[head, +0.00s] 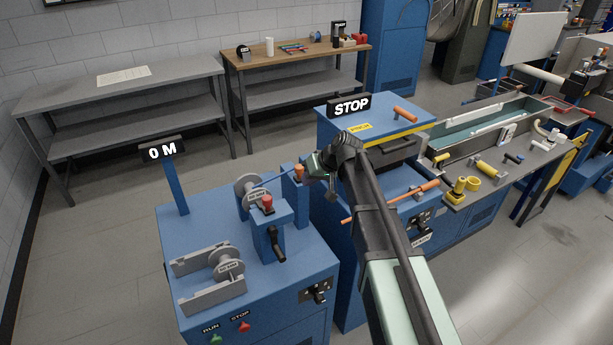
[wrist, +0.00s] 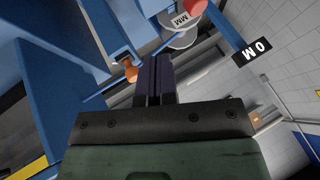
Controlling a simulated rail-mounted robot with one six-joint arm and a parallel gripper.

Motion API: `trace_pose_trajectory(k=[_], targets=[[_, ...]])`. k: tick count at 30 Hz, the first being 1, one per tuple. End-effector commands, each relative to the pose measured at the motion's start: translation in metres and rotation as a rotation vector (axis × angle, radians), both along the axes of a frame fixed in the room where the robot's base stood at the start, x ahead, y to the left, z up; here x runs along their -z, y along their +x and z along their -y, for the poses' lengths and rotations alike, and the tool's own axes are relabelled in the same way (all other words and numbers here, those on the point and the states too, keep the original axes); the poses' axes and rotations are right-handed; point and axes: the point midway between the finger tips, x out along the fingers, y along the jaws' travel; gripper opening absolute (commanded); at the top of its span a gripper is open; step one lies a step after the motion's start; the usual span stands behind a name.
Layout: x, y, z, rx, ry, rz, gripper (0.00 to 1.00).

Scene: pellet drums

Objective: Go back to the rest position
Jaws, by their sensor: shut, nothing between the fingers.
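In the head view an orange-topped post (head: 299,173) stands close by my gripper.
A workbench (head: 478,185) with yellow parts is at right. Floor (head: 100,240) at left is clear.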

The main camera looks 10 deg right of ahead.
Motion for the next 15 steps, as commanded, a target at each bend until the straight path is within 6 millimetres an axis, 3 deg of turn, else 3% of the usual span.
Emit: trace_pose_trajectory(k=[5, 7, 8, 11, 15], targets=[[0.000, -0.001, 0.000, 0.011, 0.003, -0.013, 0.00], [0.007, -0.019, 0.006, 0.049, -0.031, -0.085, 0.00], [0.011, -0.035, 0.011, 0.068, -0.061, -0.119, 0.00], [0.042, -0.106, 0.030, 0.139, -0.197, -0.241, 0.00], [0.088, -0.210, 0.059, 0.246, -0.409, -0.368, 0.00]])
